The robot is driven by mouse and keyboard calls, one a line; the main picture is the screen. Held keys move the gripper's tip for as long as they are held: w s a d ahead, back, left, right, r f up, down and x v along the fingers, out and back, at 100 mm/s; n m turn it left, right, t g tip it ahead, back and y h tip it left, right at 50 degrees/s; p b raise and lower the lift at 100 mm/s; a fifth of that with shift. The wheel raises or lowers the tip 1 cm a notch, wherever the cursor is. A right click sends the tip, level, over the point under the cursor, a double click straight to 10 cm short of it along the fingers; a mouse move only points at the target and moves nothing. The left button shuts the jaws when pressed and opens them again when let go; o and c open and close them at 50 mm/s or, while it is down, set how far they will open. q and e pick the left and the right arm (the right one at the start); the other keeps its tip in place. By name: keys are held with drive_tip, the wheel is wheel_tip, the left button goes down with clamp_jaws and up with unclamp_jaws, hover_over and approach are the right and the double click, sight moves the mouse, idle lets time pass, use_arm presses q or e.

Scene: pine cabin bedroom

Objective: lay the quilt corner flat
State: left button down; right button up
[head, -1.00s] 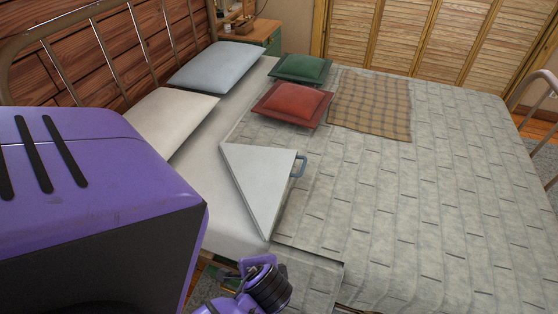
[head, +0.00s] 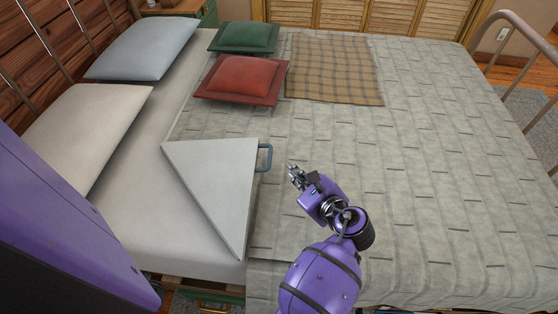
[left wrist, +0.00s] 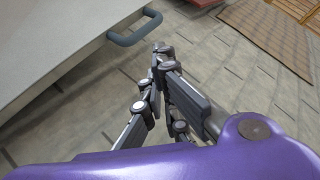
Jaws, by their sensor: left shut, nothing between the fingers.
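The quilt corner (head: 222,185) is folded back into a pale triangle, lying on top of the grey patterned quilt (head: 420,190). A blue loop handle (head: 265,158) sticks out from its right tip; it also shows in the left wrist view (left wrist: 137,31). My left gripper (head: 295,178) is over the quilt, just right of and a little below the handle, apart from it. Its fingers are shut and empty. In the left wrist view the fingers (left wrist: 159,72) are close to the handle, with bare quilt behind them. My right gripper is not in view.
A red cushion (head: 240,79) and a green cushion (head: 245,37) lie beyond the corner, with a plaid blanket (head: 333,70) beside them. Two pale pillows (head: 85,135) are at the left. The quilt right of the gripper is clear. A metal bed rail (head: 530,35) stands at the far right.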

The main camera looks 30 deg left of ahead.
use_arm(q)
drive_tip(key=x, duration=0.8)
drive_tip(key=shift+w+a+b, duration=0.1)
drive_tip(key=shift+a+b, duration=0.05)
drive_tip(key=shift+b, duration=0.25)
drive_tip(key=shift+w+a+f, duration=0.3)
drive_tip(key=shift+a, duration=0.25)
use_arm(e)
drive_tip(key=shift+s+d+f, duration=0.2)
drive_tip(key=shift+s+f, duration=0.3)
use_arm(q)
drive_tip(key=shift+r, duration=0.1)
use_arm(e)
drive_tip(key=shift+r, duration=0.1)
